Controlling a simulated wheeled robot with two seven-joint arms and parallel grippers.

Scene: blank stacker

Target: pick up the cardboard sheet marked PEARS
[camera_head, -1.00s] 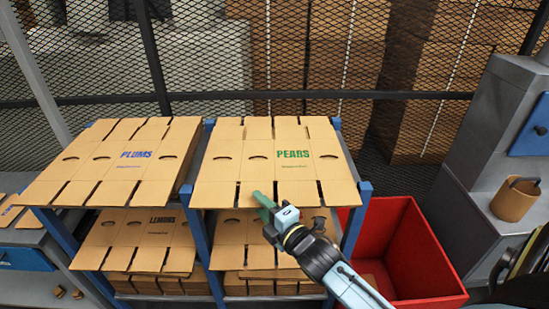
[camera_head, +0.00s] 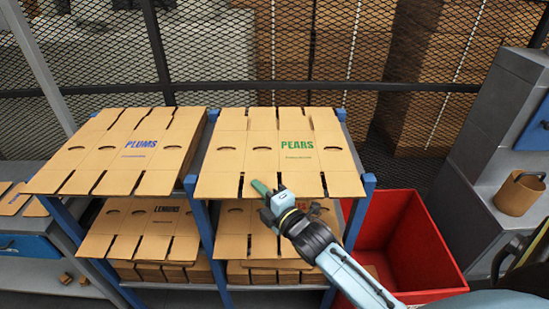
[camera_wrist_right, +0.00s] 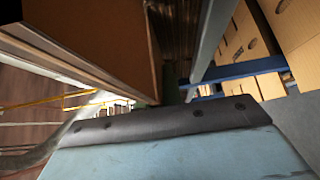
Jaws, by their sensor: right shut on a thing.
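The cardboard sheet marked PEARS (camera_head: 232,162) lies flat on top of the stack on the upper right shelf, with green print and hand holes. My right gripper (camera_head: 262,189) is at the sheet's front edge, shut on it near the middle flaps. One green fingertip shows above the cardboard; the other is hidden below. In the right wrist view, a brown cardboard face (camera_wrist_right: 90,40) fills the upper left, close to the gripper. My left gripper is out of view.
A PLUMS stack (camera_head: 110,158) lies on the upper left shelf and a LEMONS stack (camera_head: 140,225) below it. More sheets lie under the PEARS shelf. A blue rack post (camera_head: 358,215) and a red bin (camera_head: 412,240) stand right of the stack. A mesh fence is behind.

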